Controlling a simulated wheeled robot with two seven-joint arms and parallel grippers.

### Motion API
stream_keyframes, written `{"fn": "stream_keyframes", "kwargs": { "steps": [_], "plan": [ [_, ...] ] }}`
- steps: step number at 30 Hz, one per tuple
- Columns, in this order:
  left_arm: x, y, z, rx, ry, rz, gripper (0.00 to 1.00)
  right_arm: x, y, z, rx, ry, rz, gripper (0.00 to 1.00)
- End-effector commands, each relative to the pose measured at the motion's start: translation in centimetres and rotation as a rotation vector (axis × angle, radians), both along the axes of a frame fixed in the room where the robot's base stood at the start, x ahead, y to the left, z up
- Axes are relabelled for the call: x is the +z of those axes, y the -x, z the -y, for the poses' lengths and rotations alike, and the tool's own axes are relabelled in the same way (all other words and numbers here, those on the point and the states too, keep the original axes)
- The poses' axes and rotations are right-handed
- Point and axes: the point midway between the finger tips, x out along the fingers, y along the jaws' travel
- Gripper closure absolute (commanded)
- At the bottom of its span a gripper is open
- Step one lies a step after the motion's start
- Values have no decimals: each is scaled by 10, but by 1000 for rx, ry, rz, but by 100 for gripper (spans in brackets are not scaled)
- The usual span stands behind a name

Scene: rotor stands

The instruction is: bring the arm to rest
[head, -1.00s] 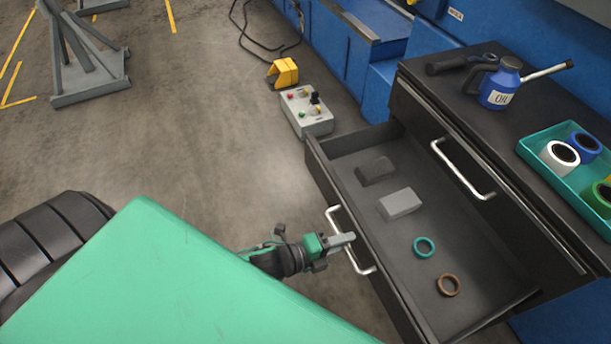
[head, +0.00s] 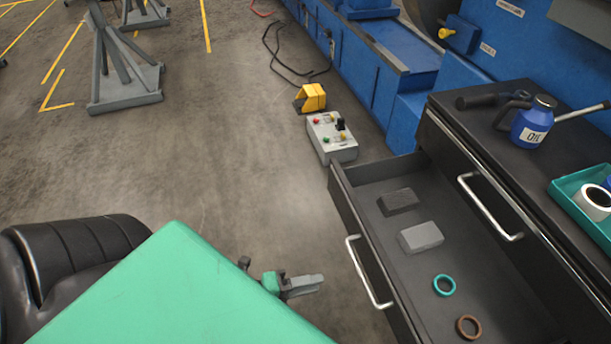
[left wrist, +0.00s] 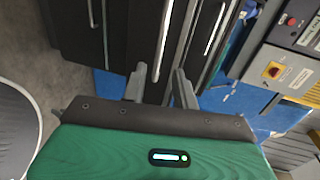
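My left gripper (head: 318,285) is just left of the open drawer's silver handle (head: 366,272) in the head view, apart from it and empty. In the left wrist view its two fingers (left wrist: 161,88) stand apart with nothing between them. The black drawer (head: 345,212) is pulled out of the dark cabinet. In it lie a black block (head: 398,202), a grey block (head: 421,238), a teal ring (head: 444,285) and a brown ring (head: 469,327). My right gripper is in no view.
A blue oil can (head: 533,124) and a teal tray (head: 566,190) are on the cabinet top. A grey control box (head: 334,150) and a yellow pedal (head: 312,97) are on the floor beside a blue machine (head: 395,70). A grey stand (head: 125,85) is at upper left. Floor between is clear.

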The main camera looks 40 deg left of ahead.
Motion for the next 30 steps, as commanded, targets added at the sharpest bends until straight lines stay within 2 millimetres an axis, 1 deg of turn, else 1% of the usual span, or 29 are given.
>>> {"fn": "stream_keyframes", "kwargs": {
  "steps": [6, 20, 23, 26, 29, 30],
  "plan": [
    [2, 5, -4, -1, 1, 1, 71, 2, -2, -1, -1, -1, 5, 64],
    [2, 5, -4, 0, 1, 1, 71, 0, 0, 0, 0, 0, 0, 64],
    [-2, 4, -5, 7, 2, -9, 71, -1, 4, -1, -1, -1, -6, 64],
    [-21, -1, -16, 51, 11, -60, 71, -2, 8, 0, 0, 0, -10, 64],
    [-59, -7, -36, 140, 37, -163, 71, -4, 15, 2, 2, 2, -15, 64],
    [-78, -10, -47, 188, 52, -216, 71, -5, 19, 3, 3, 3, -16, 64]
  ]
}}
